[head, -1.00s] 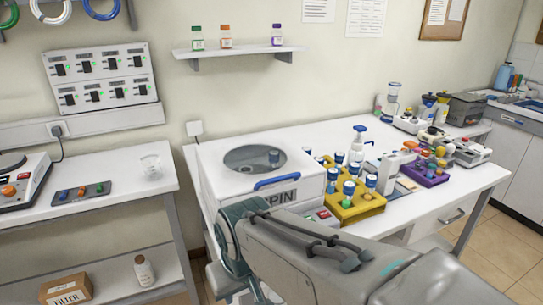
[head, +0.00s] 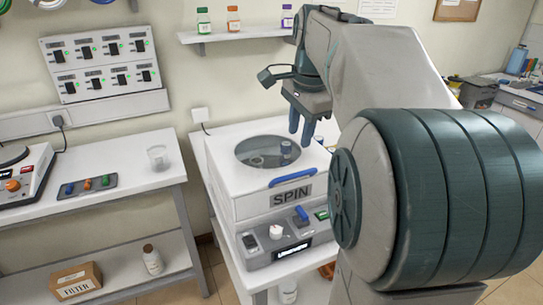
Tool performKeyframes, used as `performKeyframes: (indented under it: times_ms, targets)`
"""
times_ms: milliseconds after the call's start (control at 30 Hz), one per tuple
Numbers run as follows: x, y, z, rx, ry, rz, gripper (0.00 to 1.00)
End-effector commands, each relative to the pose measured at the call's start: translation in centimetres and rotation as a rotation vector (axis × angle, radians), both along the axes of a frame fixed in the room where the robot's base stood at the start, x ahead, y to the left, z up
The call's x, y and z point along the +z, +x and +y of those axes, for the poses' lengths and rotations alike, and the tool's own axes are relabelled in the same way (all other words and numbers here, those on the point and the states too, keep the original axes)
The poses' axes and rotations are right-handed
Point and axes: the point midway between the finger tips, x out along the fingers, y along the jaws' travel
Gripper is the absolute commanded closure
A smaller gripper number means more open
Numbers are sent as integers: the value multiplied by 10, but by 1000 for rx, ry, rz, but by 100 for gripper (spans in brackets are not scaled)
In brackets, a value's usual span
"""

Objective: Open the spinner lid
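The spinner (head: 232,206) is a white box labelled SPIN, standing on the white bench in the middle of the head view. Its lid (head: 222,160) is down, with a round window and a blue handle (head: 292,177) along the front edge. A blue-capped item shows through the window. My gripper (head: 300,128) points down above the right rear part of the lid, behind the handle in the picture. Its two blue-grey fingers look apart with nothing between them. My arm hides the bench to the right.
The spinner's front panel (head: 268,250) has a knob, a blue switch, a green button and a display. A side table at left holds a beaker (head: 158,158) and a tray of coloured buttons (head: 87,186). A wall shelf (head: 225,36) with small bottles is above.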

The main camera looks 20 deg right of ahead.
Motion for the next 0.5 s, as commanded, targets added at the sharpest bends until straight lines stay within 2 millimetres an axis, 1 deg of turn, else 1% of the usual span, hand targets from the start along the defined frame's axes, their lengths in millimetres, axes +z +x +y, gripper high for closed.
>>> performKeyframes:
  times_ms: [33,100,167,233,367,500]
  targets:
    - [5,3,-4,-32,7,1,65]
    - [7,5,-7,-62,14,3,65]
    - [5,6,-8,-73,17,4,65]
    - [-1,7,-8,-76,18,5,65]
    - [-23,10,-7,-74,18,6,65]
    - [-54,16,-7,-73,18,7,65]
